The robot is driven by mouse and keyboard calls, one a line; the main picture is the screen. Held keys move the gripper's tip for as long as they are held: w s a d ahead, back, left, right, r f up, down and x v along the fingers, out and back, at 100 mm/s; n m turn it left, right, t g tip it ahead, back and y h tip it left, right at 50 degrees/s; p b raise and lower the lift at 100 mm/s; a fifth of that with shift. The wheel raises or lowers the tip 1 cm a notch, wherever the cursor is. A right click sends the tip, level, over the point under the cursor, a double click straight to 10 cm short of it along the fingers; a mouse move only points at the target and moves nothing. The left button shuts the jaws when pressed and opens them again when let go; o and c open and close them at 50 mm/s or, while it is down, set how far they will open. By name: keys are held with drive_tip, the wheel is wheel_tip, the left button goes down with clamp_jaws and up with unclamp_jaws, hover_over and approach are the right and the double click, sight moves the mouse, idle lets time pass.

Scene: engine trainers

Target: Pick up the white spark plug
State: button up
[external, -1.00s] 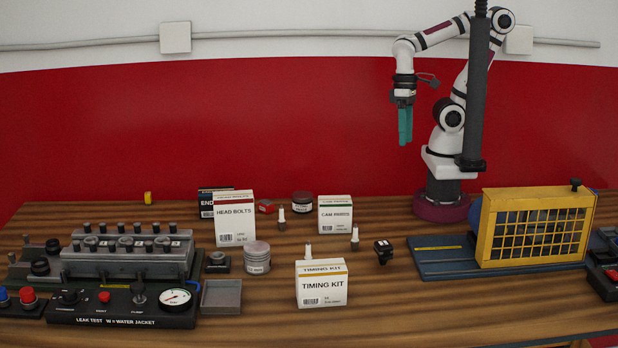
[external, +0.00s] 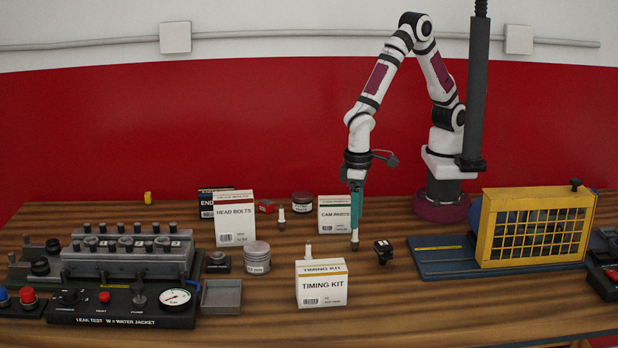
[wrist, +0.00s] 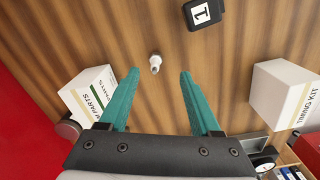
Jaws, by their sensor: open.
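A small spark plug with a pale top (external: 354,242) stands on the wooden bench right of the CAM PARTS box. It also shows in the wrist view (wrist: 155,63), just beyond the fingertips and between their lines. My gripper (external: 355,221) is directly above this plug in the external view, teal fingers pointing down. The fingers are open and empty in the wrist view (wrist: 160,75). Two other pale-topped plugs are in the external view: one (external: 281,216) beside the HEAD BOLTS box, and one (external: 308,250) partly hidden behind the TIMING KIT box.
The CAM PARTS box (external: 335,213) is close left of my gripper. The TIMING KIT box (external: 321,286) stands in front, and a small black part labelled 1 (wrist: 204,12) lies nearby. A yellow caged unit (external: 535,228) is at right. Bare bench surrounds the plug.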

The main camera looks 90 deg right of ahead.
sight(356, 241)
drive_tip(key=f, duration=0.7)
drive_tip(key=shift+d+f, duration=0.1)
drive_tip(key=shift+d, duration=0.3)
clamp_jaws()
